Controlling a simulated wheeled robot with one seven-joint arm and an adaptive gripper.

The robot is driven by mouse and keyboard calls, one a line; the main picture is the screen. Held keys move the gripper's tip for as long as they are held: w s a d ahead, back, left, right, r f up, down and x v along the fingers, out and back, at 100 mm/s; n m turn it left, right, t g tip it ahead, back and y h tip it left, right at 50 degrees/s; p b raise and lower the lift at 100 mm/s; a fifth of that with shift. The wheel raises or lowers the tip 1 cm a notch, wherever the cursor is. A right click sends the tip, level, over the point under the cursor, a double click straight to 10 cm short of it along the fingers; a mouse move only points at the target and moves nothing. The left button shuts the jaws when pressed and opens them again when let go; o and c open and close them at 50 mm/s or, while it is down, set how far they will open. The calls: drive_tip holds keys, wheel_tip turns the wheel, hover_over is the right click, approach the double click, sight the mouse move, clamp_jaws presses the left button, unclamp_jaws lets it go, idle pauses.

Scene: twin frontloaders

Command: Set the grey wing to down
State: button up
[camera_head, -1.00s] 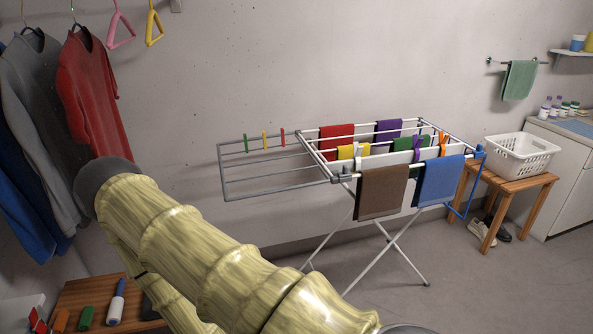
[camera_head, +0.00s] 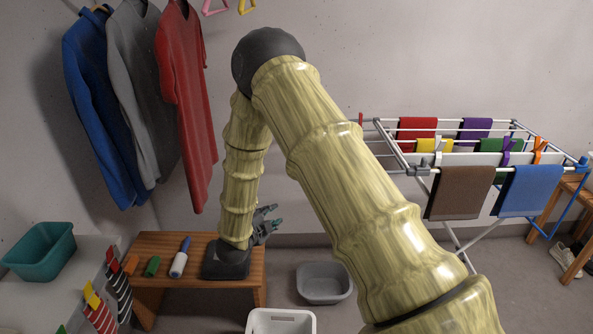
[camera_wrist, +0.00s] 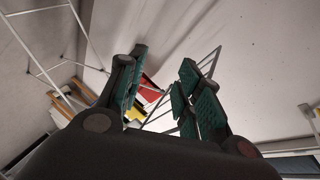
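The drying rack stands at the right in the head view. Its grey wing (camera_head: 384,150) sticks out from the rack's left side, roughly level with the top. Most of the wing is hidden behind my arm, and a red clip shows at its back edge. My gripper (camera_head: 272,218) is low at the left, above the wooden bench's right end and well apart from the wing. It is empty. In the wrist view my gripper (camera_wrist: 160,90) has its green-padded fingers spread, with rack bars and red and yellow cloths beyond them.
The rack's blue wing (camera_head: 557,208) hangs down at its right end. Cloths (camera_head: 460,193) hang on the rack. A wooden bench (camera_head: 205,248) stands below hanging shirts (camera_head: 187,105). A grey basin (camera_head: 324,283) and a white basket (camera_head: 281,321) are on the floor side.

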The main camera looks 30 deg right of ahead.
drive_tip(key=w+d+r+m+g+h, duration=0.2)
drive_tip(key=r+m, duration=0.3)
drive_tip(key=r, duration=0.2)
drive_tip(key=w+d+r+m+g+h, duration=0.1)
drive_tip(key=r+m+g+h, duration=0.1)
drive_tip(key=r+m, duration=0.4)
drive_tip(key=p+x, duration=0.1)
drive_tip(key=x, duration=1)
drive_tip(key=shift+d, duration=0.1)
drive_tip(key=shift+c, duration=0.4)
clamp_jaws()
